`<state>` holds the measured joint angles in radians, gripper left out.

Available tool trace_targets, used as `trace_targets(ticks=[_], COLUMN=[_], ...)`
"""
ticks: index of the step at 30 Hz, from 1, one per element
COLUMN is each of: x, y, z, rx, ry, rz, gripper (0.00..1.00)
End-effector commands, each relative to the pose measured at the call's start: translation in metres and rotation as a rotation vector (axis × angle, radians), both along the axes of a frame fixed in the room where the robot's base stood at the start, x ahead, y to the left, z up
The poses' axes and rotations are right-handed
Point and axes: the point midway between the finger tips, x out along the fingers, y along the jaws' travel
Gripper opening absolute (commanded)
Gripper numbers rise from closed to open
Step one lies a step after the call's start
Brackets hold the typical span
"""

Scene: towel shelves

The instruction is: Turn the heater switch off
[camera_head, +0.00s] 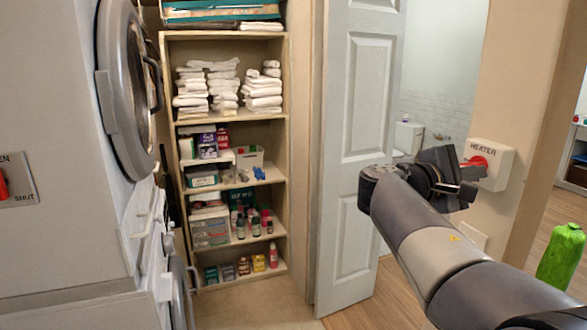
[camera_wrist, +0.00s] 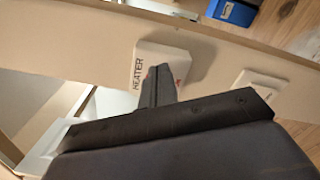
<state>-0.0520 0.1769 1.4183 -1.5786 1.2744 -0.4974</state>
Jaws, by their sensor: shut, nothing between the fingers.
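The heater switch is a white box (camera_head: 492,153) labelled HEATER on the wall right of the open door, with a red knob (camera_head: 477,162) on its front. My gripper (camera_head: 462,181) is shut and empty, with its fingers right at the lower left of the box in the head view. In the wrist view the box (camera_wrist: 161,66) is just beyond my gripper (camera_wrist: 159,76), and the fingers cover most of the red knob. I cannot tell whether the fingers touch the knob, and its exact setting is hard to read.
A white door (camera_head: 358,140) stands open left of my arm. A second white wall plate (camera_wrist: 262,92) is near the heater box. Shelves (camera_head: 236,115) with towels and bottles stand further back. A green bottle (camera_head: 561,256) is at the right.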

Motion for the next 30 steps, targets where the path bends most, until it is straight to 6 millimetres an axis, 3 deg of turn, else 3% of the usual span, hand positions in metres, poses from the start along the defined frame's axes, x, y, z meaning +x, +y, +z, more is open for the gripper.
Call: trace_targets(ticks=[9,23,30], x=[-0.012,-0.013,-0.014], y=[0.033,0.036,0.038], z=[0.000,-0.001,-0.006], rx=[0.000,0.008,0.092], ry=[0.001,-0.022,-0.249], rz=[0.002,0.000,0.000], gripper=[0.00,0.00,0.00])
